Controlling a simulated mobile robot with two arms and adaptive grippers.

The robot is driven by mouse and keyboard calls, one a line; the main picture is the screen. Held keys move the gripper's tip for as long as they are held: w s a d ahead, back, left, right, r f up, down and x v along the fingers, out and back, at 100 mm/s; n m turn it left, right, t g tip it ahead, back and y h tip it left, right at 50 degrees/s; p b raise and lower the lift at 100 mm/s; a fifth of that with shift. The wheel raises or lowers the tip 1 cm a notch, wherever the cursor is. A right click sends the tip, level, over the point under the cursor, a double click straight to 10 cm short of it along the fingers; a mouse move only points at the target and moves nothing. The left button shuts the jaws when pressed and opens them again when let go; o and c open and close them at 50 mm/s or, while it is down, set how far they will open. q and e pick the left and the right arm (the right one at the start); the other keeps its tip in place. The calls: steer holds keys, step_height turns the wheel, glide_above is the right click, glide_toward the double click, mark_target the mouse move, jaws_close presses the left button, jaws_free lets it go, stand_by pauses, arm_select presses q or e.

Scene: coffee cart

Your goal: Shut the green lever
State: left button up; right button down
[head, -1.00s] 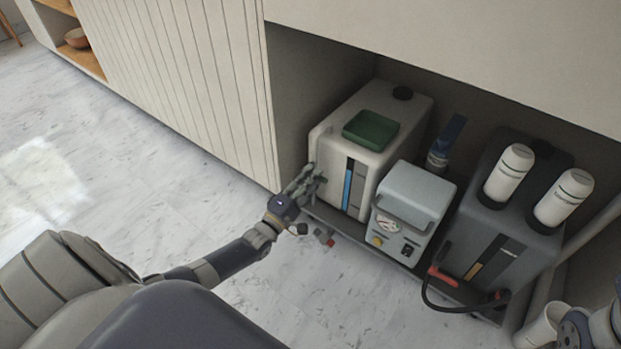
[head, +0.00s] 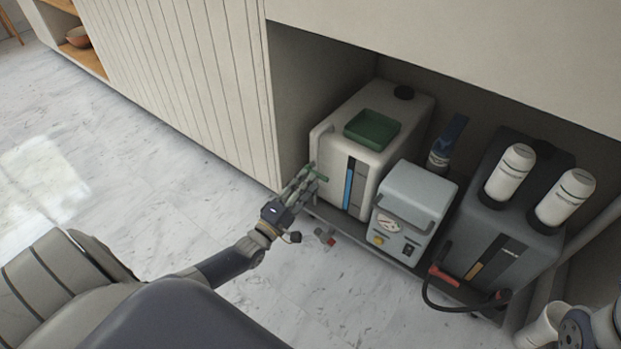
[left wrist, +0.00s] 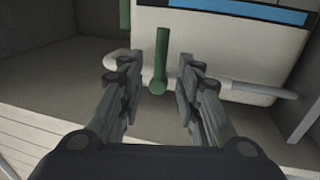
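In the left wrist view a green lever (left wrist: 161,62) stands between the two fingers of my left gripper (left wrist: 160,90). The fingers are apart, one on each side of the lever, with a visible gap to it. A white pipe (left wrist: 250,91) runs behind the lever, below the white tank. In the head view my left gripper (head: 304,186) is at the tank's front left lower corner, and its fingers partly hide the lever there. Of my right arm only a link shows at the bottom right corner; its gripper is out of view.
The white tank (head: 337,133) carries a green tray (head: 371,130). Right of it stand a grey device with a gauge (head: 418,194) and a dark tank (head: 505,222) with two white bottles. A cabinet wall (head: 294,115) is close on the left. The floor in front is mostly clear.

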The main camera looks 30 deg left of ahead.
arm_select(q)
steer(key=v, duration=0.9)
